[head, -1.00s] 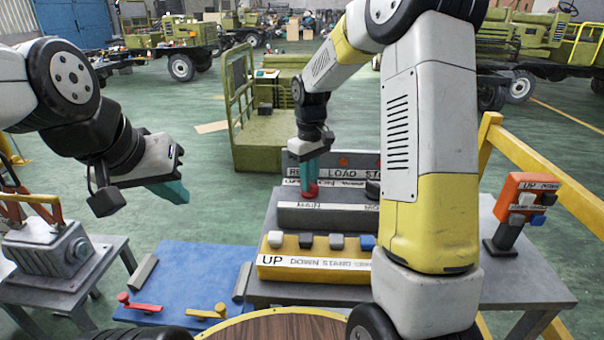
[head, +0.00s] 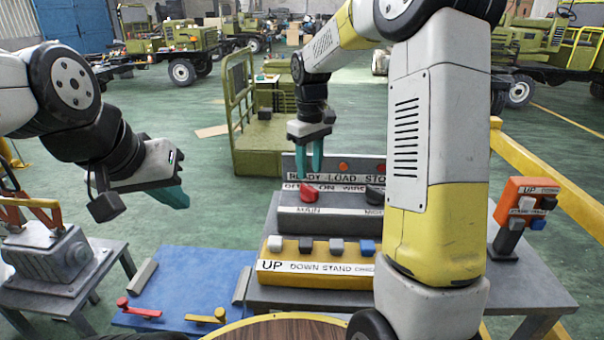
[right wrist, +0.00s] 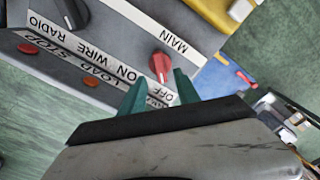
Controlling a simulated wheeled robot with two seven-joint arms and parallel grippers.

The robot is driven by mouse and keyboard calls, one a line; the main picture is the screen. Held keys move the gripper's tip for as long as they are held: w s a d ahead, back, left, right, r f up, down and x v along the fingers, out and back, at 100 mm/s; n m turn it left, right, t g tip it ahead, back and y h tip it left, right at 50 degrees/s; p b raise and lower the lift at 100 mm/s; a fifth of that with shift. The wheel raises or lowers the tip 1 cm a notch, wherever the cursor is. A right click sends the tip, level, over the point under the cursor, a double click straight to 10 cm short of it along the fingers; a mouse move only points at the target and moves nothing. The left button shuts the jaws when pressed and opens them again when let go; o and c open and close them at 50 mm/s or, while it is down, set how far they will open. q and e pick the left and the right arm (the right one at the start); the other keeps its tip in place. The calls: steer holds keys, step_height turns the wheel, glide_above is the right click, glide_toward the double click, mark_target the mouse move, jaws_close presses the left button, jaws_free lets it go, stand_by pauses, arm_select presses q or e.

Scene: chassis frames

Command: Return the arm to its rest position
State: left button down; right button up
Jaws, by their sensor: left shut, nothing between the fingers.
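My right gripper (head: 311,176) is open and empty, above the red MAIN knob (head: 310,193) on the grey switch panel (head: 330,220). In the right wrist view its teal fingertips (right wrist: 158,82) stand apart, with the red knob (right wrist: 160,66) just beyond them; nothing is held. The knob's pointer is near the OFF end of the label strip. My left gripper (head: 181,198) is shut and empty, hanging in free air at the left above the floor and blue board.
A yellow button box (head: 315,272) stands in front of the panel. A blue board (head: 190,285) with red and yellow levers lies left. A grey lever box (head: 50,255) is far left. An orange control box (head: 525,203) stands right, near a yellow rail (head: 545,170).

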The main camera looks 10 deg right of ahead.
steer(key=shift+r, duration=1)
steer(key=shift+s+r, duration=0.15)
steer(key=shift+r, duration=0.05)
steer(key=s+d+r+m+t+y, duration=0.1)
steer(key=s+r+m+t, duration=0.2)
steer(key=s, duration=0.9)
steer(key=s+d+r+m+t+y, duration=0.1)
steer(key=s+r+m+t, duration=0.2)
steer(key=s, duration=0.9)
steer(key=shift+d+r, duration=0.3)
steer(key=shift+r, duration=0.05)
